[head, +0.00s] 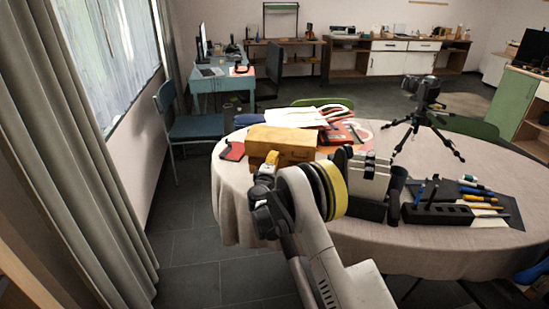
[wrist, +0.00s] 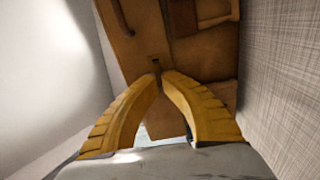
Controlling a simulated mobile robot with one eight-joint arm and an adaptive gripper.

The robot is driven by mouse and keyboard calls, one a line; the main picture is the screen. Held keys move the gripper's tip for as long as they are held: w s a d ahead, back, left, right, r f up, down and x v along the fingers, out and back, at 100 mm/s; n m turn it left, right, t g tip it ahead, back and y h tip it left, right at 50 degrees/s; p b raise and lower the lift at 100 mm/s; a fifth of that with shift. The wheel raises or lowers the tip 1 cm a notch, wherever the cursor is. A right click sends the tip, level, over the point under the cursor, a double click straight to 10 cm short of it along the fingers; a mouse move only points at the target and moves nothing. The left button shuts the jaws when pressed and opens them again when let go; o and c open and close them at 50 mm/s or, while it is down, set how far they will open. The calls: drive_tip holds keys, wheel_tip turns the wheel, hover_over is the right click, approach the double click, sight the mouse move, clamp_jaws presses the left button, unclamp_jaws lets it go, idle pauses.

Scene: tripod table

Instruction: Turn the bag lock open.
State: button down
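The brown leather bag (head: 285,143) stands on the near left part of the round table. It fills the middle of the wrist view (wrist: 200,55), with a strap and a pocket on its face. The bag lock (wrist: 155,62) is a small dark fitting on that face. My gripper (wrist: 159,75) has its yellow fingers drawn together at the tips, right at the lock, with a thin dark part of it between them. In the head view my gripper (head: 272,158) is in front of the bag's near left side, and the lock is hidden there.
The round table (head: 237,200) has a beige cloth. Papers and a red box (head: 345,133) lie behind the bag. A black-and-white device (head: 366,183), a tool holder (head: 438,213) and a small tripod (head: 425,115) stand to the right. A curtain (head: 75,150) hangs at the left.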

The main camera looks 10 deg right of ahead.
drive_tip(key=shift+n, duration=0.4)
drive_tip(key=c, duration=1.6)
unclamp_jaws()
drive_tip(key=v, duration=1.2)
drive_tip(key=shift+f, duration=0.1)
